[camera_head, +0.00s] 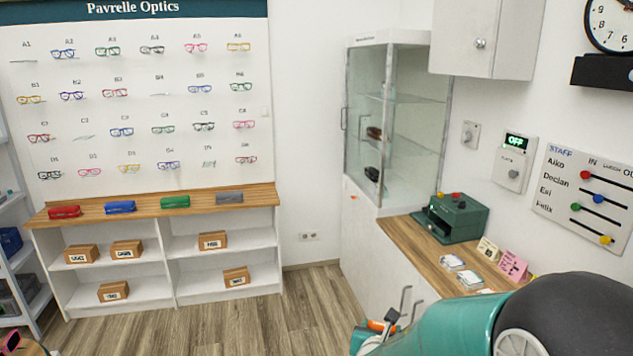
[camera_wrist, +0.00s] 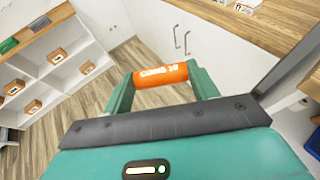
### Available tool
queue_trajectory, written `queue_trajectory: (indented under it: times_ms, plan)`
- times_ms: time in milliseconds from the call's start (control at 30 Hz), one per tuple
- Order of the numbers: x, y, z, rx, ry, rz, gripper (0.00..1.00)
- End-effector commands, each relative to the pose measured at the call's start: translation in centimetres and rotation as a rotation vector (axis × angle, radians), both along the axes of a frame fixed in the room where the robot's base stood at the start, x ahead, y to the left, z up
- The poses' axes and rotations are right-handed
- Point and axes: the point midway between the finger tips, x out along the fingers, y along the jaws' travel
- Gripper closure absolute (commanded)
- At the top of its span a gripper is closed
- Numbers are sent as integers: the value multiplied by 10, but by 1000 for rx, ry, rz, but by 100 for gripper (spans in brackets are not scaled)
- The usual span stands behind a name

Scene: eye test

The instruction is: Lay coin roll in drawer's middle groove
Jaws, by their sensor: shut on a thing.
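An orange coin roll (camera_wrist: 160,78) with white lettering is held crosswise between the two teal fingers of my gripper (camera_wrist: 162,82) in the wrist view. In the head view my gripper (camera_head: 378,331) is low at the bottom edge, and the orange roll (camera_head: 381,325) shows only partly. It is in front of the white cabinet, below the counter top and away from the green machine. That dark green cash machine (camera_head: 462,217) stands on the wooden counter, with an opening or drawer low at its front left. The drawer's grooves cannot be made out.
On the wooden counter (camera_head: 408,232), white cards (camera_head: 453,262) and a pink card (camera_head: 513,264) lie or stand right of the machine. A glass cabinet (camera_head: 392,125) stands behind. Cabinet handles (camera_head: 405,300) stick out near my gripper. The floor (camera_head: 300,300) to the left is clear.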

Motion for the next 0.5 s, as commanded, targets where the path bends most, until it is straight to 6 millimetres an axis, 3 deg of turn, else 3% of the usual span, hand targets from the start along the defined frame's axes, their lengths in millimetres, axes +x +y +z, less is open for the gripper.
queue_trajectory:
  times_ms: [333, 500]
  plan:
    - [0, 6, -1, -1, -1, 17, 68]
    - [1, -11, 2, -1, -2, -30, 68]
